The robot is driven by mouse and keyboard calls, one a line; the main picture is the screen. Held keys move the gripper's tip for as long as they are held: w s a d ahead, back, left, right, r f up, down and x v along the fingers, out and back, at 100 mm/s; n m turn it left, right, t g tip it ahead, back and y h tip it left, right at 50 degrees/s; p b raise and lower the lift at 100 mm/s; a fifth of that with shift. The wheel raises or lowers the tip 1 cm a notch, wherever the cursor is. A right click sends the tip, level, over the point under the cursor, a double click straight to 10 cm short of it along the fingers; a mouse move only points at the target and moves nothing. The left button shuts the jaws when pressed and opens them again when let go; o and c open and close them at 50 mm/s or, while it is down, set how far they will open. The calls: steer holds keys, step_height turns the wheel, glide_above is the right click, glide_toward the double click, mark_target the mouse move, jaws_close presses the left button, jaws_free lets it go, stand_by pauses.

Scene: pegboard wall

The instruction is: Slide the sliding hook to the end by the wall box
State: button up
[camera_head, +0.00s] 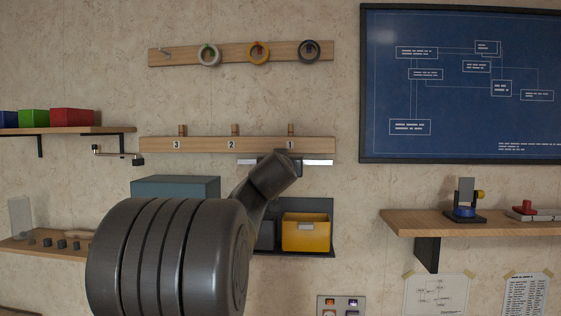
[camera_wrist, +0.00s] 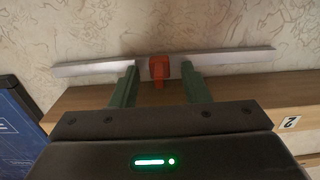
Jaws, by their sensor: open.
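The sliding hook (camera_wrist: 158,70) is a small orange-red piece near the middle of a pale metal rail (camera_wrist: 222,61) in the wrist view. My gripper (camera_wrist: 160,84) is open, with one green finger on each side of the hook and a gap on both sides. In the head view the rail (camera_head: 318,162) runs level just under the numbered wooden board. My arm and gripper (camera_head: 287,160) cover its middle and hide the hook there. A blue-grey box (camera_head: 178,187) on the wall lies below and left of the rail, partly behind my arm.
The wooden board (camera_head: 207,145) with pegs 3, 2 and 1 is directly above the rail. A yellow bin (camera_head: 306,232) in a dark holder sits below. A crank (camera_head: 117,155) is at left, a blue chart (camera_head: 460,85) at right.

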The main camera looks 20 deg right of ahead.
mark_target(246, 161)
steer(key=shift+w+d, duration=0.15)
steer(key=shift+w, duration=0.1)
jaws_close()
steer(key=w+a+b, duration=0.1)
steer(key=a+b, duration=0.2)
steer(key=w+a+b, duration=0.2)
steer(key=a+b, duration=0.1)
steer(key=w+a+b, duration=0.1)
steer(key=a+b, duration=0.2)
steer(key=a, duration=0.1)
steer(key=shift+w+b, duration=0.3)
steer(key=shift+w, duration=0.1)
